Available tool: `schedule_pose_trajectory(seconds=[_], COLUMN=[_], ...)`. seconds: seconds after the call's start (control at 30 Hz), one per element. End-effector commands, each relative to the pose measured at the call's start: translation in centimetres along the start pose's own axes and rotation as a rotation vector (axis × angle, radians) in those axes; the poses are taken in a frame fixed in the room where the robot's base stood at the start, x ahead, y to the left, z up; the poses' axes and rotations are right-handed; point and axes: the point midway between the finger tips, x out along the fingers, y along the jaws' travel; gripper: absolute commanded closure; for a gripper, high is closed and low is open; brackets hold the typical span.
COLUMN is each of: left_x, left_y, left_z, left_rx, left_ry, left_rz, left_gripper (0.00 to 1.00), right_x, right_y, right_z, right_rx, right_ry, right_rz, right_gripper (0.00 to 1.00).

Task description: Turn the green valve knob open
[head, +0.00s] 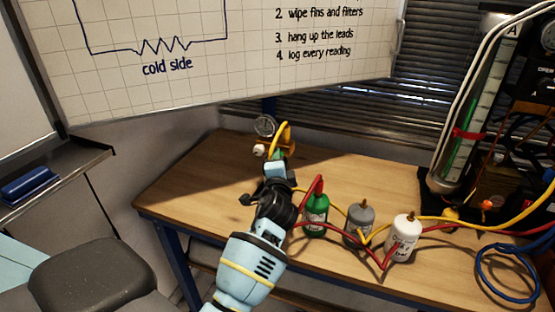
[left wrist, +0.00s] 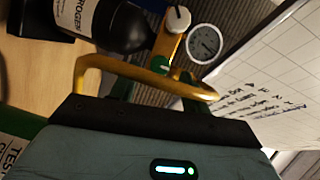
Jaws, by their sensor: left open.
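The green valve knob (left wrist: 160,64) shows in the left wrist view, low on a yellow valve body (left wrist: 170,42). A white knob (left wrist: 178,18) and a round gauge (left wrist: 205,43) sit beside it. In the head view the yellow valve body (head: 285,134) and gauge (head: 265,126) stand at the table's back, just beyond my left gripper (head: 277,161). My left gripper is open and very close to the green knob. A yellow curved bar or hose crosses in front of it; I cannot tell whether they touch. My right gripper is not in view.
Green (head: 315,216), grey (head: 359,224) and white (head: 403,238) bottles with red and yellow hoses stand right of my arm. The table's left part (head: 190,185) is clear.

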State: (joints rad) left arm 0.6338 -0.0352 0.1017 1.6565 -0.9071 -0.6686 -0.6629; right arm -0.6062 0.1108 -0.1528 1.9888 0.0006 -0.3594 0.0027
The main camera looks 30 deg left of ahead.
Motion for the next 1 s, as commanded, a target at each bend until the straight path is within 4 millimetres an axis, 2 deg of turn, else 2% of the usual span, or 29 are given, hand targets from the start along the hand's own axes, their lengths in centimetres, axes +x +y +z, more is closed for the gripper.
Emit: schedule_pose_trajectory(seconds=[0.2,0.33,1.0], left_x=[-3.2,-4.2,-4.7], left_y=[0.1,0.1,0.3], left_z=[0.0,0.0,0.2], left_rx=[-0.002,-0.001,-0.004], left_ry=[0.001,0.001,-0.002], left_rz=[0.001,0.001,0.007], left_gripper=[0.53,0.53,0.53], right_x=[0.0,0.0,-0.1], right_y=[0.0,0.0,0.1], right_z=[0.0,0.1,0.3], right_rx=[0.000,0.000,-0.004], right_ry=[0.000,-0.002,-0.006], right_rz=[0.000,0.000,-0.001], right_gripper=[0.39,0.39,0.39])
